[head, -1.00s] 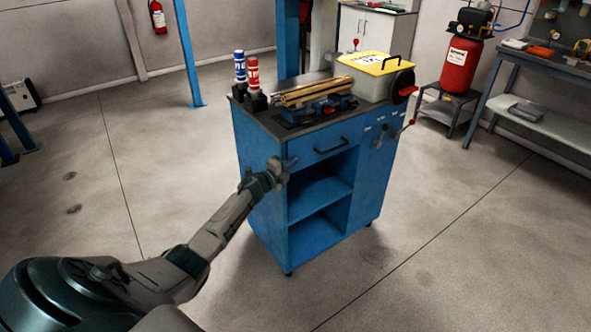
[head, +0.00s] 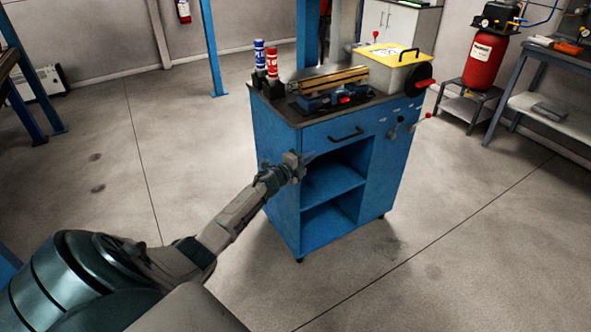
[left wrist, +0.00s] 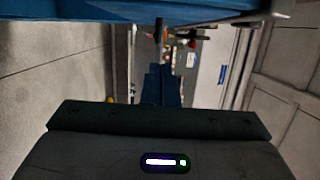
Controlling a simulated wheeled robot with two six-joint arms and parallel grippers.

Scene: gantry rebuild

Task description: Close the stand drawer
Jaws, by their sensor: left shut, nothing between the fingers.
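The blue stand (head: 278,180) stands on the floor ahead, with a dark top and two open shelves. My left gripper (head: 308,157) is shut and empty, in front of the stand's front left edge, below and left of the handle. Whether it touches the stand I cannot tell. In the left wrist view a blue panel (left wrist: 120,10) fills the top edge. My right gripper is not in view.
On the stand's top are a blue bottle (head: 259,56), a red bottle (head: 272,65), a vise-like tool (head: 328,88) and a yellow-lidded box (head: 390,77). A red tank (head: 487,60) and a workbench (head: 560,118) stand at the right. Floor around the stand is clear.

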